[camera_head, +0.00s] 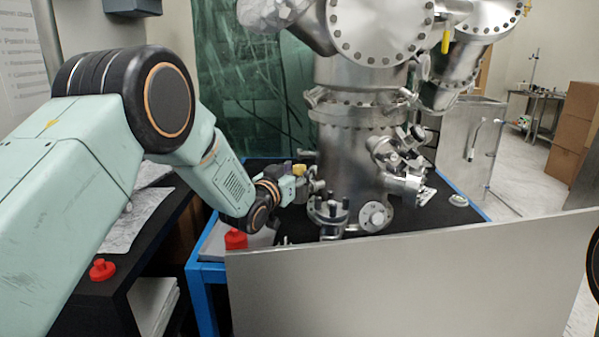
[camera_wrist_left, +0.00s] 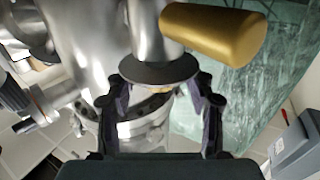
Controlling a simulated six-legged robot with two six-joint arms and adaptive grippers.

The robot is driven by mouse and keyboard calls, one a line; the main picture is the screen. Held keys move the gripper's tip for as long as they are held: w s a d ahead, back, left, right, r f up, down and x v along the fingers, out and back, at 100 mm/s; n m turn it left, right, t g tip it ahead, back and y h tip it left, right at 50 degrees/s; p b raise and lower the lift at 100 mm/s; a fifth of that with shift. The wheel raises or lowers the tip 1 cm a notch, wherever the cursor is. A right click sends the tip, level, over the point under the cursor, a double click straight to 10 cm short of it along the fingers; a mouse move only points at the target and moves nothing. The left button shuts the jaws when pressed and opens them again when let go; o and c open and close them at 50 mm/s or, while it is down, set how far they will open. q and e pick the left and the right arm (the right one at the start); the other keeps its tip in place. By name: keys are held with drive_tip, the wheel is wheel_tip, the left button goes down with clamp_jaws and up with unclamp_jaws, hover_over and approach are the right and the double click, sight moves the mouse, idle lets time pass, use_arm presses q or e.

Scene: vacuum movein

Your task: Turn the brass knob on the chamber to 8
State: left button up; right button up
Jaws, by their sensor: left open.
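The steel chamber (camera_head: 350,165) stands upright on a dark table top. A brass knob (camera_head: 299,170) shows small at its left side. In the left wrist view a large brass cylinder, the knob (camera_wrist_left: 212,32), lies across the top, beyond the fingertips. My left gripper (camera_head: 308,186) is at the chamber's left side, close to the knob. In the wrist view its two fingers (camera_wrist_left: 162,82) are spread on either side of a round grey steel disc. A small brass-coloured patch shows under the disc. I cannot tell whether the fingers touch anything. No number marks are readable. My right gripper is out of view.
A grey panel (camera_head: 410,280) stands in front of the chamber. Steel ports and flanges (camera_head: 374,216) stick out around the chamber's base. A red item (camera_head: 235,239) sits on the blue-framed table (camera_head: 203,285), another (camera_head: 102,270) on the dark bench. Cardboard boxes (camera_head: 574,128) stand far right.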

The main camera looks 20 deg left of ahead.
use_arm(q)
drive_tip(key=shift+w+d, duration=0.1)
drive_tip(key=shift+w, duration=0.5)
clamp_jaws()
drive_tip(key=shift+r+m+h, duration=0.15)
drive_tip(key=shift+m+h, duration=0.15)
drive_tip(key=shift+h, duration=0.1)
drive_tip(key=shift+m+g+h+p, duration=0.3)
drive_tip(key=shift+m+h+p, duration=0.1)
drive_tip(key=shift+h, duration=0.2)
